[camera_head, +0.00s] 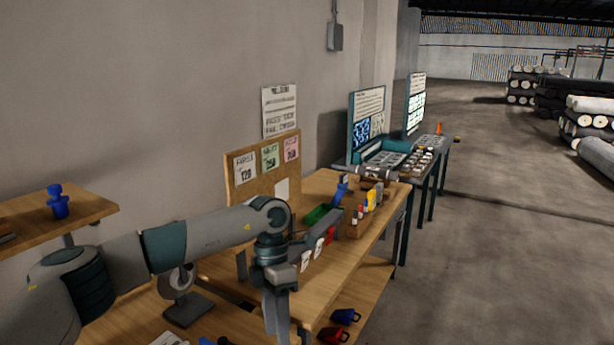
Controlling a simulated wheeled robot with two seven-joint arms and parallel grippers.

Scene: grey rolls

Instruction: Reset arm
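My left arm (205,236) reaches in from the left over a wooden workbench (325,187). Its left gripper (278,325) points down at the bench's near edge, and its tips run to the bottom of the picture. The fingers overlap, so I cannot tell whether they are open or shut. I see no object held in the visible part. My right arm and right gripper are not in view.
A corkboard (236,178) stands at the back of the bench. Bottles (360,213) and a green tray (316,214) lie beyond the arm. A blue object (57,201) stands on a left shelf (92,207). Open concrete floor (480,260) lies right.

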